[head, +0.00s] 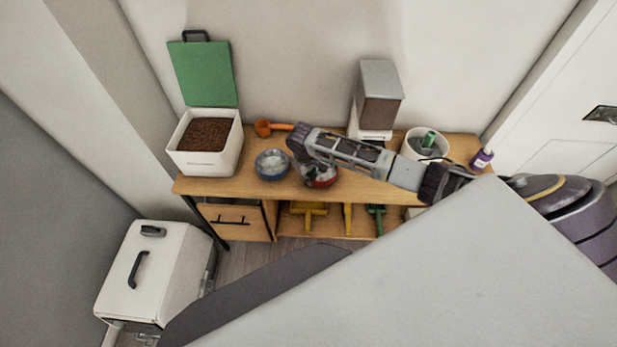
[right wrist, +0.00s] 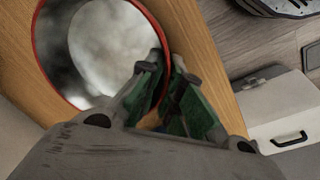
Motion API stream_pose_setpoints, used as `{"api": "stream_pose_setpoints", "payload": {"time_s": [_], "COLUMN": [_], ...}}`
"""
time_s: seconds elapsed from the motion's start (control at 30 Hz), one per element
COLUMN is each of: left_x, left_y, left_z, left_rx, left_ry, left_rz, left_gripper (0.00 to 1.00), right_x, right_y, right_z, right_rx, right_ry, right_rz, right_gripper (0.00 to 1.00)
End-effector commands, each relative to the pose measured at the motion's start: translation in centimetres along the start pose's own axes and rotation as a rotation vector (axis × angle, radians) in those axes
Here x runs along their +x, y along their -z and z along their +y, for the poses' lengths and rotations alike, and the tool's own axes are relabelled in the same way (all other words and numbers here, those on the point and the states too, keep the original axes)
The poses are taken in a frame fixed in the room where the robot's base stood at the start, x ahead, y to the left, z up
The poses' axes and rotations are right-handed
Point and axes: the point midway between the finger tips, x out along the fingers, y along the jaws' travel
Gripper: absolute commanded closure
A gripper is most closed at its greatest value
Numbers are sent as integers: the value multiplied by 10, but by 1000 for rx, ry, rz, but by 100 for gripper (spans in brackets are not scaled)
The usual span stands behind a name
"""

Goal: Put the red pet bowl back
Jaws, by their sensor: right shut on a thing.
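The red pet bowl (head: 320,180) sits at the front edge of the wooden bench top, partly hidden by my right gripper (head: 303,168). In the right wrist view my right gripper (right wrist: 166,88) is shut on the rim of the red pet bowl (right wrist: 104,45), one finger inside and one outside. The bowl has a red rim and a shiny metal inside. It looks upright; I cannot tell whether it touches the wood. My left gripper is not in view.
A blue bowl (head: 272,165) stands just left of the red one. An open white food bin (head: 206,160) with green lid, an orange scoop (head: 264,127), a dispenser (head: 378,92), a white tub (head: 410,152) and a purple bottle (head: 482,159) crowd the bench (head: 222,187). A grey-white slab fills the foreground.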

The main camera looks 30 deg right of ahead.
Motion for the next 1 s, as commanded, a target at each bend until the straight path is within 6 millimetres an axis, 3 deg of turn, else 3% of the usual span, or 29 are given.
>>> {"api": "stream_pose_setpoints", "payload": {"time_s": [0.47,0.5,0.67,1.0], "left_x": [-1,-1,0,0], "left_y": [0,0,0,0], "left_z": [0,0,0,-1], "left_rx": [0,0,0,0], "left_ry": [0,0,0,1], "left_rz": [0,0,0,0], "left_gripper": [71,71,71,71], "right_x": [5,5,5,4], "right_y": [0,0,0,0], "right_z": [-1,0,0,0], "right_rx": [0,0,0,0], "right_ry": [0,0,0,0], "right_rz": [1,1,1,1], "right_gripper": [100,90,71,71]}}
